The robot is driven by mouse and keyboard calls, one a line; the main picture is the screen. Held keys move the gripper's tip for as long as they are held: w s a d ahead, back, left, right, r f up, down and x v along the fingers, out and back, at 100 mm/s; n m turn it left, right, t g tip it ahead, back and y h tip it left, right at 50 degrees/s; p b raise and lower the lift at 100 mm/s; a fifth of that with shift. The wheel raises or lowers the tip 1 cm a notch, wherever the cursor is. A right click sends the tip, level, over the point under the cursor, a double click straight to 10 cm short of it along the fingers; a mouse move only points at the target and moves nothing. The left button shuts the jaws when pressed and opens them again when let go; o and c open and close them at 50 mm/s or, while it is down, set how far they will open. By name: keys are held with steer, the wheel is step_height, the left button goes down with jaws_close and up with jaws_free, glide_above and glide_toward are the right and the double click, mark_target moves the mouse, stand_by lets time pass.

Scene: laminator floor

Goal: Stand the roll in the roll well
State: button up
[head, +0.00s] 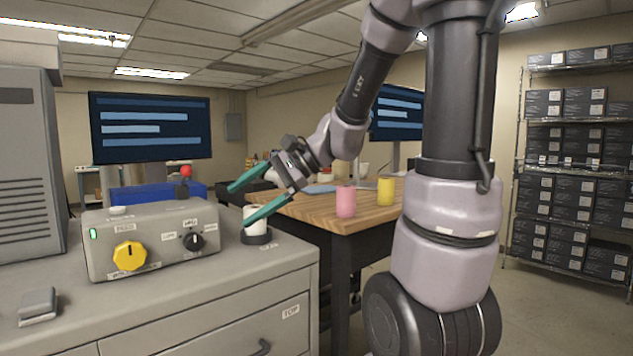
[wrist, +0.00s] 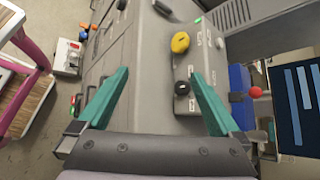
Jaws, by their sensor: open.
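The white roll (head: 257,228) stands upright on the grey cabinet top at its right end. Its foot sits inside a low dark ring, which looks like the roll well (head: 257,239). My gripper (head: 240,206) is open, with its two green fingers spread and pointing left. The lower finger crosses in front of the roll in the head view and hides its middle; I cannot tell whether they touch. In the wrist view my gripper (wrist: 158,78) has nothing between its fingers but the cabinet's grey surfaces behind. The roll cannot be made out there.
A grey control box (head: 155,240) with a yellow knob stands left of the roll. A blue bin (head: 150,194) and a red-knobbed lever (head: 186,172) are behind it. A wooden table (head: 310,208) holds a pink cylinder (head: 346,202) and a yellow cylinder (head: 386,191). The cabinet's front top is mostly clear.

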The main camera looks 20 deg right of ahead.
steer(key=s+d+r+n+t+h, duration=0.3)
steer(key=s+d+r+n+h, duration=0.1)
steer(key=s+d+n+h, duration=0.3)
steer(key=s+d+h, duration=0.2)
steer(key=d, duration=0.2)
steer(key=shift+d+r+n+t, duration=0.2)
steer(key=shift+r+n+t, duration=0.1)
steer(key=shift+n+t, duration=0.1)
